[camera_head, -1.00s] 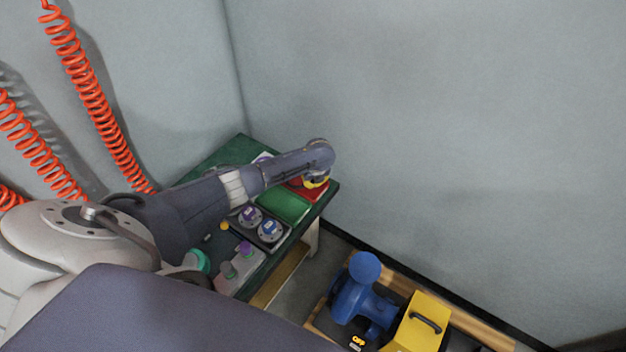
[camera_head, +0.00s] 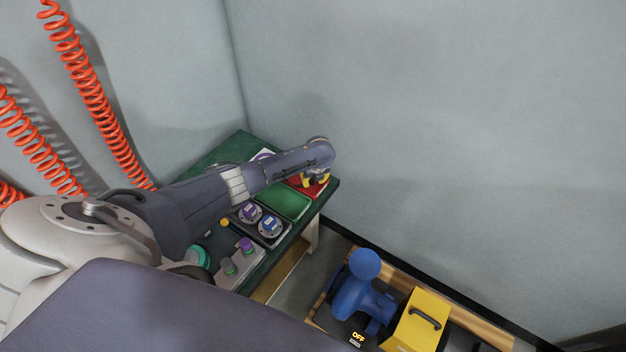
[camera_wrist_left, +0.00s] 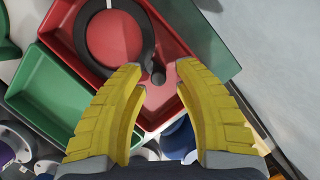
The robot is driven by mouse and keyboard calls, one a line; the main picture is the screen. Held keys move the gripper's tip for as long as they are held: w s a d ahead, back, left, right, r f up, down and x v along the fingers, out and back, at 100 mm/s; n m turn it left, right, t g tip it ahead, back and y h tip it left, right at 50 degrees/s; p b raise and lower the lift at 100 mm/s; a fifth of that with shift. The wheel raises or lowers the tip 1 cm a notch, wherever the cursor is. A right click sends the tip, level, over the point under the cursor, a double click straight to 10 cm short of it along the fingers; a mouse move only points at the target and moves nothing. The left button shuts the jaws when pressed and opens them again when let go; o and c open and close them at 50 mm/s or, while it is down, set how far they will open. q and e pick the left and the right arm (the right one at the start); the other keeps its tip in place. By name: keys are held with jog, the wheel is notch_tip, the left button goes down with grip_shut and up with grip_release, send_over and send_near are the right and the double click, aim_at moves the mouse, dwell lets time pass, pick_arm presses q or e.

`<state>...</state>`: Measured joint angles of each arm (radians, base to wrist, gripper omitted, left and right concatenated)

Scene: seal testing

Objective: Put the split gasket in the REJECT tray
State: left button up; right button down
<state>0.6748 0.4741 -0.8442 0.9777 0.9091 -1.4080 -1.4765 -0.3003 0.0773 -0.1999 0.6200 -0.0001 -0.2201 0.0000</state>
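The red tray (camera_head: 318,189) sits at the right end of the green table and shows large in the left wrist view (camera_wrist_left: 178,98). A dark ring-shaped gasket (camera_wrist_left: 92,50) with a small knob-like tab lies in the red tray. The gasket's tab shows between and beyond the fingertips. In the head view my left gripper (camera_head: 314,180) is partly hidden by its own wrist. My right gripper is not in view.
A green tray (camera_head: 284,203) adjoins the red one. Flanges with purple (camera_head: 249,213) and blue (camera_head: 269,224) centres stand nearer on the table. A blue valve-like body (camera_head: 358,298) and a yellow box (camera_head: 418,322) stand lower right. Grey walls close off the back.

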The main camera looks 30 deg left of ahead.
pick_arm(q)
jog(key=v, duration=1.2)
jog(key=shift+a, duration=0.1)
dwell(0.4)
